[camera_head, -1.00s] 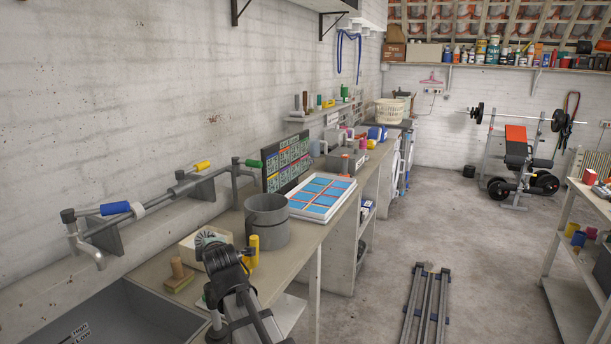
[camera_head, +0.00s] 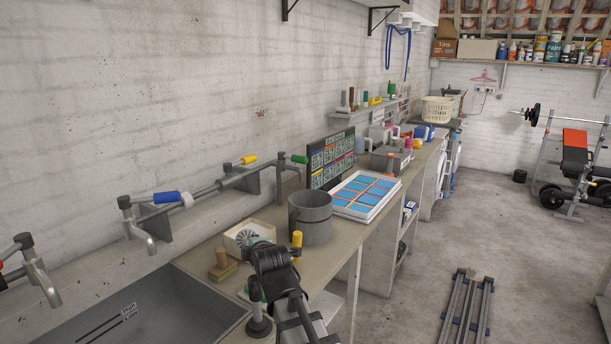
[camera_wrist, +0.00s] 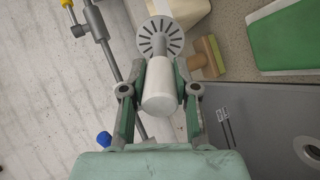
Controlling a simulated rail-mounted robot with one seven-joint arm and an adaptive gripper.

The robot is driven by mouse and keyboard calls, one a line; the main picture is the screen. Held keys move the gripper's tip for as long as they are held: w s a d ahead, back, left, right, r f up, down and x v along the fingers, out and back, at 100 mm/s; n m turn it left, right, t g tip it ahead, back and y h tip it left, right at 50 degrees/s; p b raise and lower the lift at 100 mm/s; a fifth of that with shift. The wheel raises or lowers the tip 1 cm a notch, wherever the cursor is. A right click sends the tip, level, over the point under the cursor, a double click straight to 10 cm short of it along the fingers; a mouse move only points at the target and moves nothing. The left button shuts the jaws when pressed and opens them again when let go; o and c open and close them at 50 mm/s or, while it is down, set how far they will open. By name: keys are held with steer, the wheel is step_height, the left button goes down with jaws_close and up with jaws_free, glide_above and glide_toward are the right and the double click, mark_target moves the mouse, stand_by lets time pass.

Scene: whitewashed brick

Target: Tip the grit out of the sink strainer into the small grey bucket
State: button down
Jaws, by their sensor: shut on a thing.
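The sink strainer has a pale, slotted round disc (camera_wrist: 160,37) on a thick light-grey handle (camera_wrist: 160,95). My gripper (camera_wrist: 161,82) is shut on the handle, one finger on each side. In the head view the strainer disc (camera_head: 249,241) shows just beyond my gripper (camera_head: 265,252), in front of the white box. I cannot make out any grit on it. The grey bucket (camera_head: 311,220) stands upright on the worktop, to the right of and a little beyond my gripper. The inside of its bottom is hidden.
A white box (camera_head: 230,247) and a wooden-handled brush (camera_head: 222,264) lie left of my gripper. A yellow cylinder (camera_head: 297,240) stands close on the right. The sink (camera_head: 150,315) is at front left, with taps (camera_head: 140,230) along the wall.

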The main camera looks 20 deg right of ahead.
steer(key=shift+r+g+p, duration=0.7)
steer(key=shift+g+p, duration=0.6)
steer(key=shift+p, duration=2)
steer(key=shift+r+g+p, duration=0.65)
steer(key=shift+g+p, duration=0.65)
steer(key=shift+p, duration=2)
steer(key=g+p, duration=0.1)
steer(key=p, duration=0.2)
steer(key=shift+w+r+g+p, duration=0.1)
steer(key=shift+r+g+p, duration=0.2)
steer(key=shift+r, duration=0.1)
steer(key=shift+r+g+p, duration=0.2)
steer(key=shift+g+p, duration=0.4)
steer(key=shift+p, duration=0.3)
steer(key=shift+w+r+g, duration=0.1)
steer(key=shift+w+g, duration=0.1)
steer(key=shift+g, duration=0.2)
steer(key=r+g, duration=0.1)
steer(key=g, duration=0.1)
steer(key=shift+w+r+g, duration=0.1)
steer(key=shift+g, duration=0.3)
steer(key=shift+s+r+g, duration=0.2)
steer(key=shift+r+g, duration=0.1)
steer(key=shift+g, duration=0.5)
steer(key=shift+s, duration=0.2)
